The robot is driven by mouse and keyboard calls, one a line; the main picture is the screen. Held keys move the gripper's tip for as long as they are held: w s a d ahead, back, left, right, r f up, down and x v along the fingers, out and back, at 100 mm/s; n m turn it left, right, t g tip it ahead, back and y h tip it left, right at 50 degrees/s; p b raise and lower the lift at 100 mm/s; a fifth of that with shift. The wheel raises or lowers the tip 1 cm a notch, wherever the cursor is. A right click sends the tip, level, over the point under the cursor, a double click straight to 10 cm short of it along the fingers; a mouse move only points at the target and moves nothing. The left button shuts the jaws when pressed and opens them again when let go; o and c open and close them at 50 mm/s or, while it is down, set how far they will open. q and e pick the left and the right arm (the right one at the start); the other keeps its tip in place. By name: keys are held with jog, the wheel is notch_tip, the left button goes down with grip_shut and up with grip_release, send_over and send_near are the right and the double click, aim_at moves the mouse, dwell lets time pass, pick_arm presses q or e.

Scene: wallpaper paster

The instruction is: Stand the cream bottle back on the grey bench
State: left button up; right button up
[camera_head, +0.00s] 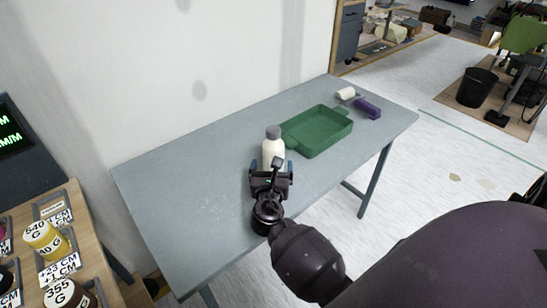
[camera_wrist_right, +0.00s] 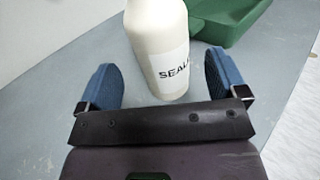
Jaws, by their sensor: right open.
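The cream bottle (camera_head: 272,150) with a grey cap stands upright on the grey bench (camera_head: 190,190), left of the green tray. In the right wrist view the bottle (camera_wrist_right: 158,40) shows a white label reading "SEAL", its rest cut off; its top is out of that view. My right gripper (camera_head: 270,170) is at the near side of the bottle. Its blue fingers (camera_wrist_right: 160,85) are spread open, one on each side of the bottle, with visible gaps. My left gripper is not in view.
A green tray (camera_head: 318,148) stands just right of the bottle. A purple block (camera_head: 368,109) and a white roll (camera_head: 346,93) lie at the bench's far end. A wooden shelf with labelled jars (camera_head: 45,240) is at the lower left. The bench's left part is clear.

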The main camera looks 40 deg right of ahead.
jog(key=v, duration=0.7)
jog(key=s+d+f+m+g+y, duration=0.1)
jog(key=s+d+f+m+g, duration=0.15)
jog(key=s+m, duration=0.5)
jog(key=s+d+f+m+g+y, duration=0.2)
jog(key=s+f+m+g, duration=0.15)
jog(key=s+m, duration=0.4)
jog(key=s+a+r+m+g+y, duration=0.1)
jog(key=s+a+m+g+y, duration=0.25)
jog(key=s+m, duration=0.3)
jog(key=s+a+r+m+g+y, duration=0.1)
jog(key=s+a+m+g+y, duration=0.2)
jog(key=s+m, duration=0.4)
jog(key=w+f+n+t+y, duration=0.1)
jog(key=w+f+t+y, duration=0.1)
jog(key=w+f+t, duration=0.5)
jog(key=shift+w+a+f+n+t+p, duration=0.35)
jog(key=shift+w+t, duration=0.2)
jog(key=shift+t, duration=0.9)
